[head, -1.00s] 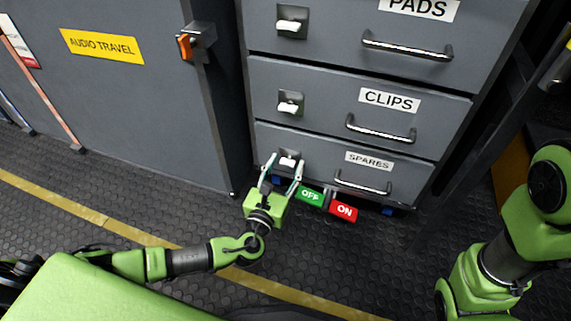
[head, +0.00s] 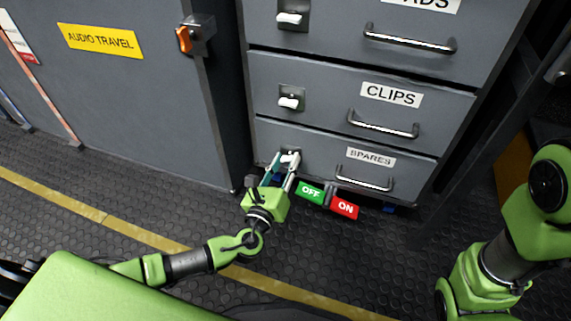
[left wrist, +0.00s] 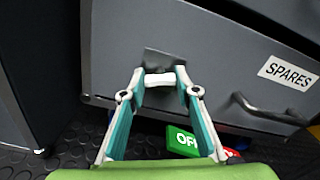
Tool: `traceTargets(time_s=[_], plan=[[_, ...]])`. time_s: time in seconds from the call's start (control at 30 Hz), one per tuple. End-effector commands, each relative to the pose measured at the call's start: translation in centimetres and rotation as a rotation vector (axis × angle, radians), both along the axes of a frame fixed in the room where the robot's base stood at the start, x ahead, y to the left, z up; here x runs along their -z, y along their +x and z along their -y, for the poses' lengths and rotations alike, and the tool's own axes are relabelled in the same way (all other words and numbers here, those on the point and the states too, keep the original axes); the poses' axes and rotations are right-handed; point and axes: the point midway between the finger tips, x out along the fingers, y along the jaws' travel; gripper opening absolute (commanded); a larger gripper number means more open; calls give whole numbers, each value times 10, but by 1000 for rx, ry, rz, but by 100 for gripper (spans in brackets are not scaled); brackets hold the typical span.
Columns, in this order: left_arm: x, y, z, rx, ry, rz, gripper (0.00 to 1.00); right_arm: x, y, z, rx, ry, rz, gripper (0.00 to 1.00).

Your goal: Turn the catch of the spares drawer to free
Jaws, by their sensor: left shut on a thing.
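The spares drawer (head: 330,181) is the lowest grey drawer, with a white SPARES label and a bar handle (head: 364,179). It looks shut. Its white catch (head: 290,157) sits on a dark plate at the drawer's left. In the left wrist view the catch (left wrist: 160,79) lies level between the fingertips. My left gripper (head: 283,159) is shut on the catch, one finger on each side; it also shows in the left wrist view (left wrist: 159,80). The fingers partly hide the catch in the head view. My right arm shows at the right, but its gripper is out of view.
The CLIPS drawer (head: 335,123) above has its own white catch (head: 291,102) and handle. A green OFF block (head: 310,193) and a red ON block (head: 344,207) are low in front of the drawer. A cabinet with an orange latch (head: 184,39) stands left.

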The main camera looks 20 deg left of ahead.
Motion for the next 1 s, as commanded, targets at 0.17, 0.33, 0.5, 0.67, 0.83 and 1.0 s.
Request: traceTargets(time_s=[0.17, 0.33, 0.5, 0.67, 0.83, 1.0], plan=[[3, 0, -2, -4, -171, -5, 7, 11, 0, 0, 0, 0, 0, 40], [3, 1, -3, -5, -332, -9, 7, 20, 0, 0, 0, 0, -1, 40], [3, 1, -3, -4, -494, -14, 7, 29, 0, 0, 0, 0, -1, 40], [4, 1, -4, -4, -646, -18, 7, 39, 0, 0, 0, 0, -1, 40], [4, 1, -4, -5, -794, -23, 7, 47, 1, 0, 0, 0, -1, 40], [3, 1, -4, -5, -919, -27, 7, 54, 1, 0, -1, -1, -1, 40]])
